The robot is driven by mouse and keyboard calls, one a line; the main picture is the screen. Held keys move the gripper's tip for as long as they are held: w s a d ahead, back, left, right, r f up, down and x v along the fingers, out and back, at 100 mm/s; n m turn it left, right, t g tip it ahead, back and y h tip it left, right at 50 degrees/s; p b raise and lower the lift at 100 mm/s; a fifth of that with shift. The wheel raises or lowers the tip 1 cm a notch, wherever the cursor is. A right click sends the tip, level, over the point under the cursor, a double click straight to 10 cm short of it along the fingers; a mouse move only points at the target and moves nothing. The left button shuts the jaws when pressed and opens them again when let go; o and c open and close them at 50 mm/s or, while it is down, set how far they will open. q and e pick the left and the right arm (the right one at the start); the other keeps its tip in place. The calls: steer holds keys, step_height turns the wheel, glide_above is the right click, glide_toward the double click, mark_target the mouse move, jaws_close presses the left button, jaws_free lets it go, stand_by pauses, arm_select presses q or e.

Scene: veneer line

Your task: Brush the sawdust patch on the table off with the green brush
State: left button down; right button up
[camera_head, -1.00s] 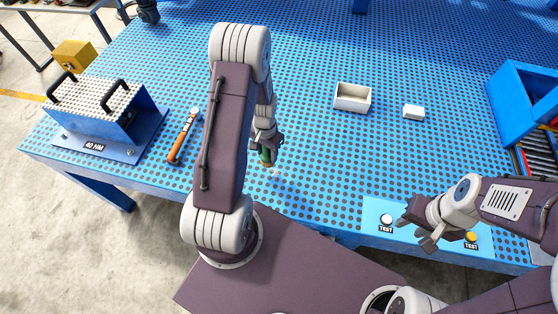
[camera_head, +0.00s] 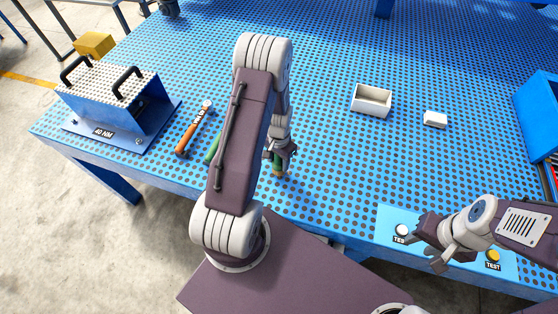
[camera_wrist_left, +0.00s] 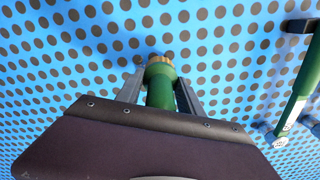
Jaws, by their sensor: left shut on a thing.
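My left gripper (camera_head: 284,150) is shut on the green brush (camera_head: 277,163) and holds it pointing down at the blue perforated table (camera_head: 320,150). In the left wrist view the brush (camera_wrist_left: 160,88) sits between the two fingers, with a tan end toward the table. I cannot tell whether that end touches the table. I cannot make out the sawdust patch in either current view; the gripper and arm may hide it. My right gripper (camera_head: 424,245) is open and empty over the panel with the TEST buttons, at the table's front right.
An orange-handled hammer (camera_head: 194,130) lies left of my left arm. Another green-handled thing (camera_wrist_left: 303,85) partly shows beside it. A blue fixture (camera_head: 130,115) stands at the left. A white open box (camera_head: 371,100), a small white block (camera_head: 435,119) and a blue bin (camera_head: 540,110) are to the right.

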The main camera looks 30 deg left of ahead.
arm_select(q)
steer(key=shift+f+b, duration=0.85)
steer(key=shift+f, duration=0.15)
stand_by(0.3)
steer(key=shift+w+d+r, duration=0.1)
steer(key=shift+w+d, duration=0.2)
steer(key=shift+d, duration=0.7)
steer(key=shift+w+d+r, duration=0.1)
steer(key=shift+w+d, duration=0.15)
steer(key=shift+d, duration=0.75)
steer(key=shift+f, duration=0.1)
steer(key=shift+f, duration=0.1)
steer(key=shift+a, duration=0.15)
steer(key=shift+s+a+p, duration=0.15)
steer(key=shift+s+a, duration=0.15)
steer(key=shift+a, duration=0.65)
steer(key=shift+s+a+p, duration=0.15)
steer(key=shift+s+a, duration=0.1)
steer(key=shift+a, duration=0.7)
steer(key=shift+r, duration=0.25)
